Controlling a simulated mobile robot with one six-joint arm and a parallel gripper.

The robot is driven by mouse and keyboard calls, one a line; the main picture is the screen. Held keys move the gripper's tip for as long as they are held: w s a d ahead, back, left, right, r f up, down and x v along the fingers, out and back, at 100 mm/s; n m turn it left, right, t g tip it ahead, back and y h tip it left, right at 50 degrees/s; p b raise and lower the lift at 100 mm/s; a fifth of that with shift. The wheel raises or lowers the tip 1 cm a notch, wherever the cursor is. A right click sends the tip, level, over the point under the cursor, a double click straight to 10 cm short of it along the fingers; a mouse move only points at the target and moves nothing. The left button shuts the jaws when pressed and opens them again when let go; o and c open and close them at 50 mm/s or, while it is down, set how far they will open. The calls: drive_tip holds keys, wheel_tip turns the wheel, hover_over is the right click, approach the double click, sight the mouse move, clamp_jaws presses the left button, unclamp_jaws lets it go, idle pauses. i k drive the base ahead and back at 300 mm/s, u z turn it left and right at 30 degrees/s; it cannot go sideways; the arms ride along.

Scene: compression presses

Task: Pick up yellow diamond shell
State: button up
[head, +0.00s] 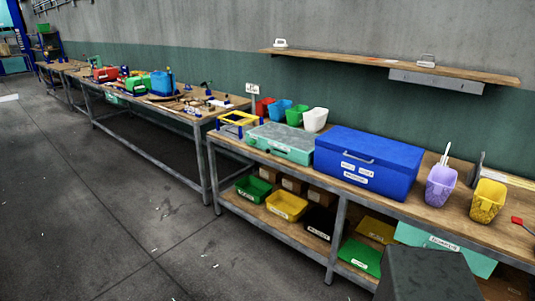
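I cannot surely identify a yellow diamond shell in the head view; small parts are too distant to tell. Yellow things that show are a tapered container with a patterned surface (488,201) at the right of the near bench, a yellow frame on blue supports (238,118) at the bench's far end, a yellow bin (286,207) on the lower shelf, and a flat yellow piece (377,229) on that shelf. My gripper is not in view.
The near bench (425,214) holds a blue case (366,163), a green case (281,143), several small bins and a purple container (440,186). A farther bench (225,104) carries many small parts. A wall shelf (470,76) hangs above.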

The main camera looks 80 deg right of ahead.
sight(489, 196)
drive_tip(key=u, duration=0.85)
drive_tip(key=k, duration=0.15)
drive_tip(key=z, duration=2.7)
drive_tip(key=k, duration=0.15)
drive_tip(key=z, duration=1.45)
drive_tip(key=k, duration=0.65)
drive_tip(key=u, duration=0.2)
drive_tip(key=i, duration=0.55)
drive_tip(key=u, duration=0.1)
